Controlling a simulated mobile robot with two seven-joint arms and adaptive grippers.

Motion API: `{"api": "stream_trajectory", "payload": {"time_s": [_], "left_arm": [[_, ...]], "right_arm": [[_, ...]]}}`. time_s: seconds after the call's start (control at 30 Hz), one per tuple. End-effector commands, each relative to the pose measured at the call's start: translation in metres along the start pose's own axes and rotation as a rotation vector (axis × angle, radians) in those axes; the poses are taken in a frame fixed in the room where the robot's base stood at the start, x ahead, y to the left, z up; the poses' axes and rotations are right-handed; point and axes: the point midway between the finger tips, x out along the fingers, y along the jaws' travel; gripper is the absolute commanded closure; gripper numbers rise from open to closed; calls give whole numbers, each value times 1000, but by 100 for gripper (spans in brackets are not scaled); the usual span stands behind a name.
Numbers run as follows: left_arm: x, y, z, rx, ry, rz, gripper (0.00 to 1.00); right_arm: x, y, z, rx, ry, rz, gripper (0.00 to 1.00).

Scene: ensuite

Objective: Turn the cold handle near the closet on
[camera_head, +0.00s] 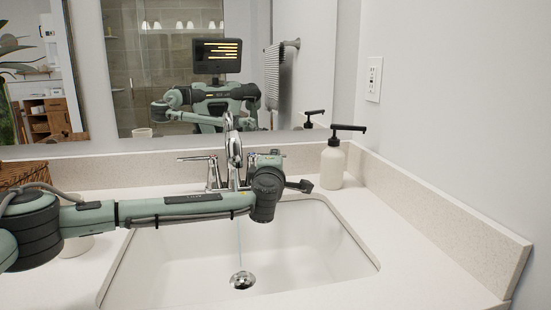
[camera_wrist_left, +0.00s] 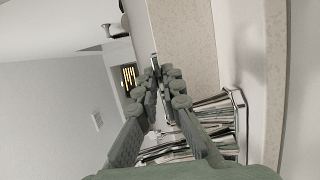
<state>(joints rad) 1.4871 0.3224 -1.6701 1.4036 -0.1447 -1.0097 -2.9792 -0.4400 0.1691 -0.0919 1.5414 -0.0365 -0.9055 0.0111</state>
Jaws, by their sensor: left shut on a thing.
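The chrome faucet (camera_head: 234,150) stands behind the white sink, with one lever handle (camera_head: 213,172) on its left side. The right-hand handle is mostly hidden behind my left wrist. My left arm reaches across the sink from the left, and my left gripper (camera_head: 268,161) is at the right side of the faucet. In the left wrist view the fingers (camera_wrist_left: 163,80) are close together, with a thin shiny piece of the handle (camera_wrist_left: 154,62) at their tips. A thin bluish line of water (camera_head: 239,240) shows below the faucet, over the drain.
A white soap dispenser (camera_head: 333,165) with a dark pump stands close to the right of my gripper. The sink basin (camera_head: 300,255) is otherwise empty. A backsplash and a mirror (camera_head: 250,20) close off the back. A woven basket (camera_head: 22,174) stands at the left.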

Motion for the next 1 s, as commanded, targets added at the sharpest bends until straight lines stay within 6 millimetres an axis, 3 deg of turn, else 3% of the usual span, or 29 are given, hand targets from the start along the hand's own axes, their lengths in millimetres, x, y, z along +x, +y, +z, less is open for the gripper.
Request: {"api": "stream_trajectory", "payload": {"time_s": [0.13, 0.2, 0.33, 0.67, 0.83, 1.0], "left_arm": [[0, 0, 0, 0, 2, 1, 100], [0, 0, 0, 0, 3, 1, 86], [0, 0, 0, 0, 3, 1, 72], [-3, 0, 0, 0, 1, 0, 72], [-25, 0, 0, 1, 0, 0, 72], [-63, 0, 0, 0, 0, -1, 72]], "right_arm": [[0, 1, 0, -1, 1, 1, 60], [0, 2, 0, -1, 1, 2, 60], [0, 4, 0, -4, 1, 6, 60], [0, 8, -2, -6, 3, 10, 60], [0, 6, -2, -6, 2, 9, 60], [0, 6, -1, -5, 2, 8, 60]]}}
